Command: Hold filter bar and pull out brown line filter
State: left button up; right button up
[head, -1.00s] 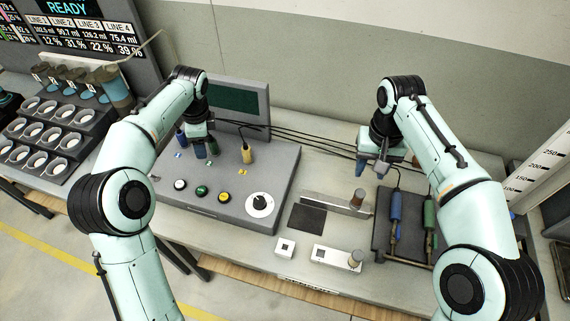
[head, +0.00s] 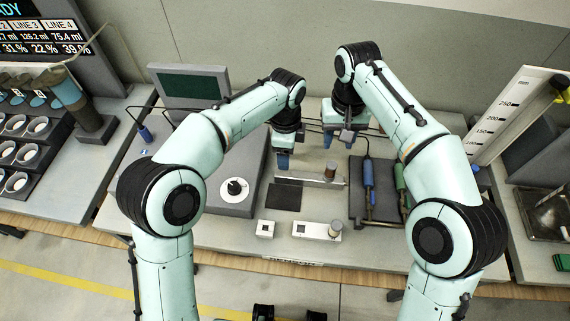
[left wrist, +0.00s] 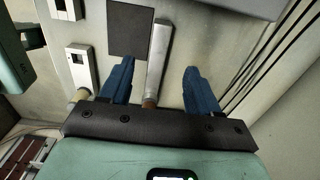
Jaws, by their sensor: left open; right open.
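A long light-grey bar (head: 300,177) lies on the bench with a brown-topped cylinder (head: 330,170) near its right end. In the left wrist view the bar (left wrist: 160,50) runs between my fingers, with the brown end (left wrist: 150,103) near the gripper body. A white slotted bar (head: 312,230) in front carries another brownish cylinder (head: 335,228). I cannot tell which is the brown line filter. My left gripper (head: 283,160) is open over the left end of the grey bar, and its blue fingers show wide apart (left wrist: 160,78). My right gripper (head: 338,138) is open and empty behind the brown-topped cylinder.
A dark square pad (head: 284,197) and a small white block (head: 265,229) lie in front. A dark stand with blue (head: 368,175) and green tools is at right. A console with a dial (head: 234,189) is at left. Black cables run behind.

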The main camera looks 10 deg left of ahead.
aim_at(285, 173)
pick_arm(q)
notch_tip(285, 173, down, 11)
dwell(0.4)
grip_shut()
dwell(0.8)
